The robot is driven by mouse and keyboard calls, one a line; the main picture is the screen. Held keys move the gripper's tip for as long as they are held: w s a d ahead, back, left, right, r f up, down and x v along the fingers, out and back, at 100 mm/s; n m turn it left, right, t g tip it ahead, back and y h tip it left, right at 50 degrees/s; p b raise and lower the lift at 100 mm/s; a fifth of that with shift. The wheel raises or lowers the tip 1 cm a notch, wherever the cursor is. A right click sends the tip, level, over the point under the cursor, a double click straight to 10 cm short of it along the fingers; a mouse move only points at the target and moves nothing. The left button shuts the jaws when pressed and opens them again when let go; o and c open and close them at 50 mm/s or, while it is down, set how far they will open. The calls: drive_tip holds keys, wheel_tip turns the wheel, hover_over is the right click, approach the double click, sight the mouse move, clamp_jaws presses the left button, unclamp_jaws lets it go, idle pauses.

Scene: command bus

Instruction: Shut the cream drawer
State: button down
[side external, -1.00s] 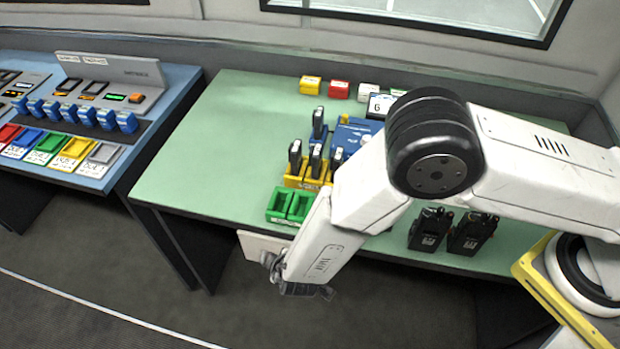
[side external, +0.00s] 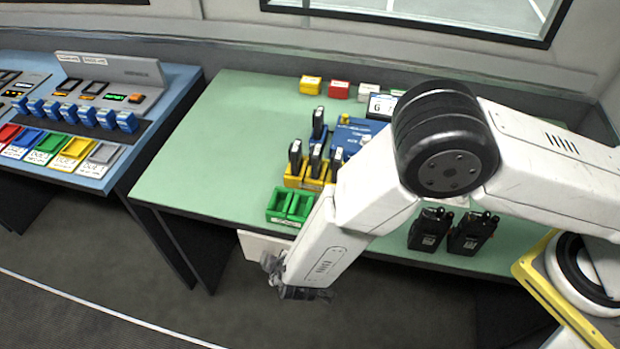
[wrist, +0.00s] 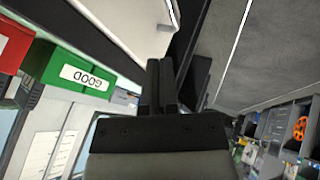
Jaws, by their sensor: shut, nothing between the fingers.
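The cream drawer (side external: 258,243) juts out from under the front edge of the green table in the side external view. My arm's lower link covers its right part, so how far it stands open is hard to tell. My gripper (side external: 268,264) hangs low in front of the drawer, close to its lower edge. Whether it touches the drawer is not clear. In the wrist view my gripper (wrist: 162,78) has its two dark fingers together, with nothing between them. A pale panel at the top of that view may be the drawer front.
Green bins (side external: 290,204) sit near the table's front edge, above the drawer. Yellow holders (side external: 294,182) with black handsets stand behind them. Two black radios (side external: 430,229) are right of my arm. A blue console (side external: 165,100) stands left. Floor before the table is clear.

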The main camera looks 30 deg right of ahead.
sight(277, 248)
drive_tip(key=x, duration=0.9)
drive_tip(key=shift+w+f, duration=0.1)
idle(0.3)
drive_tip(key=shift+w+d, duration=1.05)
drive_tip(key=shift+v, duration=1.05)
drive_tip(key=shift+a+v, duration=0.2)
drive_tip(key=shift+v, duration=2.9)
drive_tip(key=shift+s+f, duration=0.1)
drive_tip(key=shift+s, duration=0.05)
